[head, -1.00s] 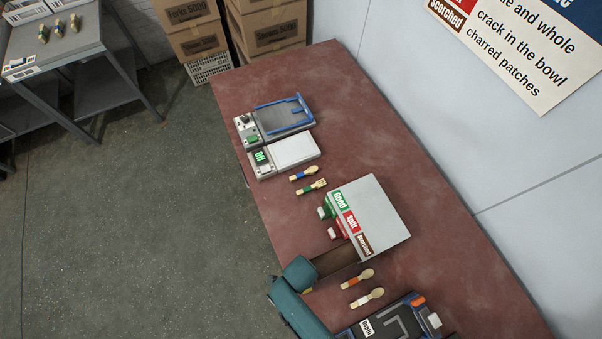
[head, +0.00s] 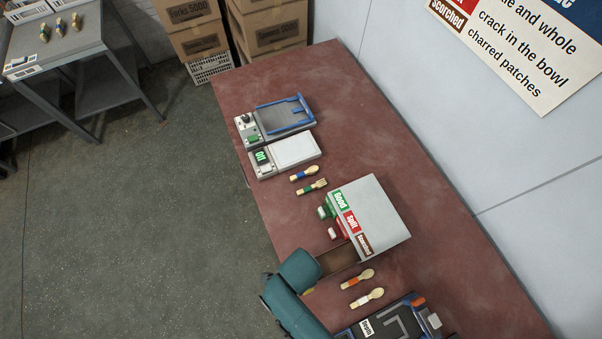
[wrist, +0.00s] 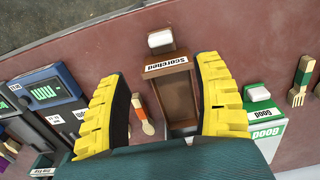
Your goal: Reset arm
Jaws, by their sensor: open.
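My gripper (wrist: 163,68) is open in the wrist view, with a yellow-padded finger on each side of the picture. Between and beyond the fingers is the brown drawer (wrist: 177,90) labelled "Scorched", with a white knob. The visible part of its inside looks empty. No object shows held between the fingers. In the head view the drawer (head: 336,260) is pulled out from the grey-topped drawer unit (head: 375,208). My teal arm is beside its outer end and hides part of it. The fingers are mostly hidden in the head view.
A spoon with an orange band (head: 358,279) and a white-banded spoon (head: 367,297) lie beside the unit. A dark device (head: 392,322) is near them. A blue-banded spoon (head: 304,173), a green-banded fork (head: 312,187) and a scale (head: 290,153) lie beyond. The far tabletop (head: 300,75) is clear.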

